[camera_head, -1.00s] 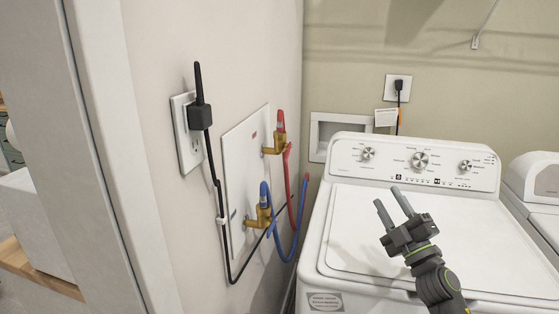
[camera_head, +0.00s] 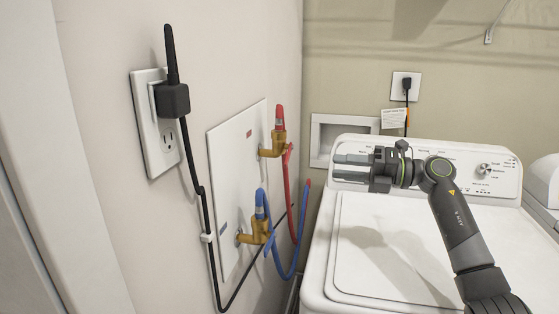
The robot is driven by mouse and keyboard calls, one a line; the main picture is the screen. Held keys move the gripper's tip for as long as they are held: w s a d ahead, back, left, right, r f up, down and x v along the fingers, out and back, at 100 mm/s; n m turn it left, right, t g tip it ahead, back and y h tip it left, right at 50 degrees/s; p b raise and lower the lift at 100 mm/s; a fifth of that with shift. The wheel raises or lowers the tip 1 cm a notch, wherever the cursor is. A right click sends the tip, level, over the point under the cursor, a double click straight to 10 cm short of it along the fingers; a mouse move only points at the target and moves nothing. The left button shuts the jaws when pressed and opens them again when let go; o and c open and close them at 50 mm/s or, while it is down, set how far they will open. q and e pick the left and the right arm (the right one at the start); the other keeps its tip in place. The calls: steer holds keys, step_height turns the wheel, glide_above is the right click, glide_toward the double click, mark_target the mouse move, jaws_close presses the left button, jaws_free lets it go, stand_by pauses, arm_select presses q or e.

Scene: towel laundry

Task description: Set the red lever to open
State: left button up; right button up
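The red lever (camera_head: 280,118) stands upright on the upper brass valve (camera_head: 273,146), which sticks out from a white wall plate. A red hose (camera_head: 291,195) hangs from that valve. My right gripper (camera_head: 337,167) is in front of the washer's control panel, to the right of the red lever and slightly lower in the picture. Its two fingers point left towards the wall plate, with a gap between them and nothing held. It is apart from the lever. My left gripper is not in view.
The blue lever (camera_head: 260,205) is on the lower brass valve (camera_head: 255,232), with a blue hose (camera_head: 287,274) looping down. A black plug (camera_head: 172,98) and cord hang left of the wall plate (camera_head: 225,190). The washer (camera_head: 385,255) stands below my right arm.

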mark_target(288, 162)
steer(key=p+x, duration=0.3)
steer(key=x, duration=1.2)
steer(key=shift+a, duration=0.1)
steer(key=shift+c, duration=0.2)
jaws_close()
steer(key=shift+f, duration=0.1)
